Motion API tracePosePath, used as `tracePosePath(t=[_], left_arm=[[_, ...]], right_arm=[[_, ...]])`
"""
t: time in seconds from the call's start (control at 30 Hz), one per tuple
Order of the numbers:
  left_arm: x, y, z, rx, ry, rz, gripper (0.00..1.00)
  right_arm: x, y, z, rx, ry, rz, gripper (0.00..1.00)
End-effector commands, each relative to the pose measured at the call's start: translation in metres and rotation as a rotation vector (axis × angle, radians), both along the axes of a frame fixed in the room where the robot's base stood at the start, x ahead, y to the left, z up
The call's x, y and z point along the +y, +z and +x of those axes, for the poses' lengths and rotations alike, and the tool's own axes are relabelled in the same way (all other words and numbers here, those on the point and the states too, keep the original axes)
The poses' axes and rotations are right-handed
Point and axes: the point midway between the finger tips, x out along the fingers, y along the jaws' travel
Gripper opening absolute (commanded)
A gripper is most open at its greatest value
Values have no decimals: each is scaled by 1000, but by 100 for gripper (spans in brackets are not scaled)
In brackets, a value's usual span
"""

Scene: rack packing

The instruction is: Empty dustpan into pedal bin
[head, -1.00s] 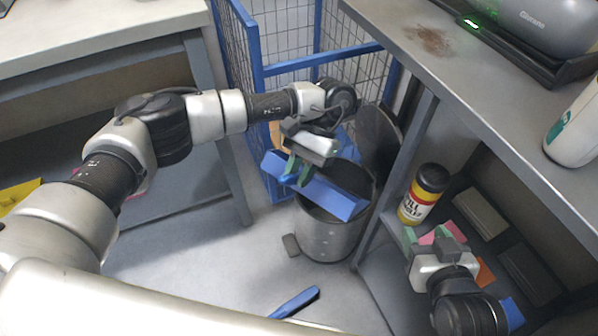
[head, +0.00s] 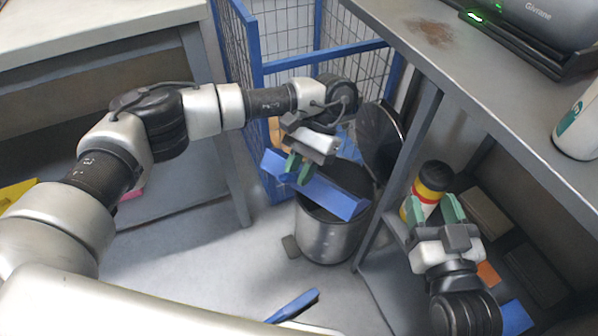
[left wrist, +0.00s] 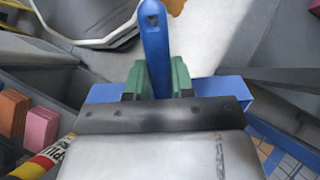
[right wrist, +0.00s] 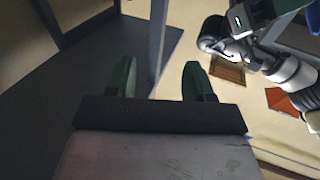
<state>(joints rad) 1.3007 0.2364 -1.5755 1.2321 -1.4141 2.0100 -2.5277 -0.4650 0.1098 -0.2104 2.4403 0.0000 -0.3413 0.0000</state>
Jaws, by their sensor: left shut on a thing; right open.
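The blue dustpan (head: 325,193) is held over the open mouth of the grey metal pedal bin (head: 330,240), tilted down to the right. My left gripper (head: 298,168) is shut on its handle; the handle (left wrist: 155,45) shows upright between the green fingers in the left wrist view. The bin's dark lid (head: 380,143) stands open behind it. The inside of the bin is mostly hidden by the pan, and I cannot see any debris on it. My right gripper (head: 433,208) is open and empty, in front of the yellow-and-red bottle at the shelf.
The yellow-and-red bottle (head: 428,190) stands on the lower shelf at right, close to my right gripper. A blue brush (head: 293,306) lies on the floor. A blue wire cage (head: 290,66) stands behind the bin. A brown dirt patch (head: 433,33) lies on the right worktop.

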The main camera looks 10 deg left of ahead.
Motion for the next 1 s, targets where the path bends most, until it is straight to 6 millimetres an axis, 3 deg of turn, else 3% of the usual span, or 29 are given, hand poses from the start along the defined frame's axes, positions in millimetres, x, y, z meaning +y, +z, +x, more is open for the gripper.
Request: tracePosePath(t=[0.2, 0.47, 0.7, 1.0], left_arm=[[0, 2, 0, 1, 0, 0, 0], [0, -13, 0, 1, 0, 0, 0], [0, -24, 0, 1, 0, 0, 0], [0, -25, 0, 0, 0, 0, 0]], right_arm=[[-1, -6, 0, 34, -2, -9, 53], [5, 34, -5, -302, 18, 80, 53], [6, 68, -25, -610, 34, 168, 53], [5, 80, -36, -716, 39, 200, 53]])
